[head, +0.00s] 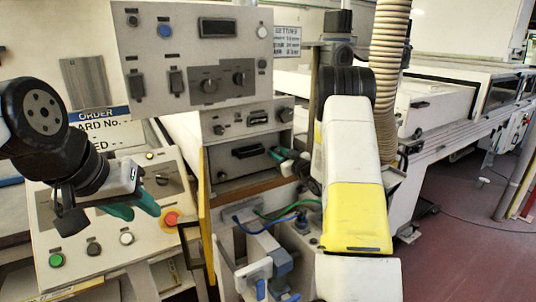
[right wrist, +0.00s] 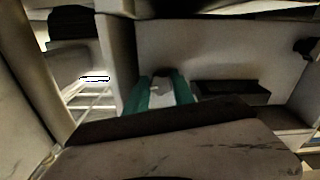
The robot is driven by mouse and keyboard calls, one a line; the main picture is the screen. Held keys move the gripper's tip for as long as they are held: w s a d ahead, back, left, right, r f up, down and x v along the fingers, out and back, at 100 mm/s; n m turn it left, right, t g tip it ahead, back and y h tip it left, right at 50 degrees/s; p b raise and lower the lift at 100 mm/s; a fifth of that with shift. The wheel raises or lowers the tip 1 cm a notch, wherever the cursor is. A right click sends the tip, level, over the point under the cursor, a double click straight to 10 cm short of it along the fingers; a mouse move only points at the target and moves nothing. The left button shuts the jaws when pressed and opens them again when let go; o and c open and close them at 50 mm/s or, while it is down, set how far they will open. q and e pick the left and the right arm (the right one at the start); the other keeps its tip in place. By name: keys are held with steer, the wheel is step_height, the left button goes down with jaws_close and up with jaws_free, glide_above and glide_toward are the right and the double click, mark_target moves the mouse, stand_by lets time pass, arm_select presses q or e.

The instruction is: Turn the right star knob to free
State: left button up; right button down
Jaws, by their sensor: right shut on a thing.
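The right star knob (right wrist: 161,86) is mostly hidden between the two teal fingers of my right gripper (right wrist: 160,95) in the right wrist view; only a pale and dark part shows. In the head view my right gripper (head: 287,156) is at the right side of the lower grey unit (head: 236,168), with its fingers against the front. The fingers are shut on the knob, and its pointing direction cannot be read. A small dark knob (head: 221,177) shows at the lower left of the same unit. My left gripper (head: 134,208) is empty, its teal fingers apart, above the sloping control panel.
A dark handle (right wrist: 232,92) sits right of the fingers in the right wrist view. The sloping panel (head: 75,220) carries a red button (head: 171,218) close to my left gripper. A ribbed hose (head: 389,40) hangs beside my right arm. Blue and green cables run below the unit.

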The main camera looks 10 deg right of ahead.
steer(key=n, duration=0.4)
steer(key=shift+d, duration=0.1)
steer(key=n, duration=0.7)
steer(key=shift+n, duration=0.3)
steer(key=shift+r+n, duration=0.1)
steer(key=shift+n, duration=1.8)
steer(key=shift+d, duration=0.1)
steer(key=c, duration=1.1)
jaws_free()
